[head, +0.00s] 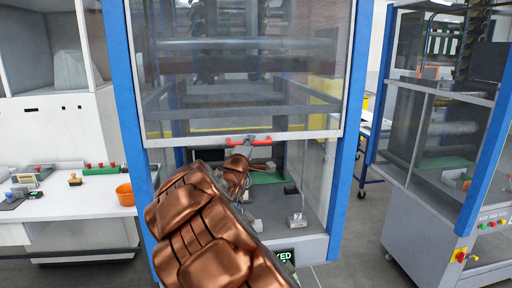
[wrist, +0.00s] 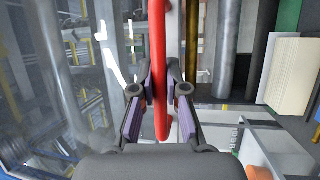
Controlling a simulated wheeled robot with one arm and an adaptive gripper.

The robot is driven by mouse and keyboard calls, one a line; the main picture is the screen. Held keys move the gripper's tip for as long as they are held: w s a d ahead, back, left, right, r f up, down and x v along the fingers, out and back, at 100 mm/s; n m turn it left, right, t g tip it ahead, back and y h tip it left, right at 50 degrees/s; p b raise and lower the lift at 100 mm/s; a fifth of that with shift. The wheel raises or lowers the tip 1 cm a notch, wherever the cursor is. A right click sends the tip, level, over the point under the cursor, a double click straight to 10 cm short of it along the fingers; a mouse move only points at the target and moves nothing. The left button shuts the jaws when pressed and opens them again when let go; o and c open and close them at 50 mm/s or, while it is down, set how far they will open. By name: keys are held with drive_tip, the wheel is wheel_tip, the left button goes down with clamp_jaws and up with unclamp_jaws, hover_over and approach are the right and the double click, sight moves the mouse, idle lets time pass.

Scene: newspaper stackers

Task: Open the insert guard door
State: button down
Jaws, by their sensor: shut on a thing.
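The insert guard door (head: 240,60) is a clear panel between two blue posts in the head view. A red bar handle (head: 263,143) sits on its grey bottom rail. Below that rail the machine's front is open, so the door stands raised at least part way. My gripper (head: 247,140) is at the middle of the handle, partly hidden by my copper arm. In the wrist view the purple-padded fingers (wrist: 160,95) are shut on the red handle (wrist: 161,45), one on each side.
Inside the opening are a green surface (head: 266,177) and a small grey block (head: 296,219). A white bench (head: 80,200) with an orange bucket (head: 125,194) stands left. Another machine with a button panel (head: 490,225) stands right. Floor (head: 365,230) shows between the machines.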

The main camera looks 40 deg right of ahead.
drive_tip(key=shift+r+p, duration=0.3)
drive_tip(key=shift+r, duration=0.45)
drive_tip(key=c, duration=1.2)
unclamp_jaws()
drive_tip(key=shift+f, duration=0.1)
drive_tip(key=shift+v, duration=6)
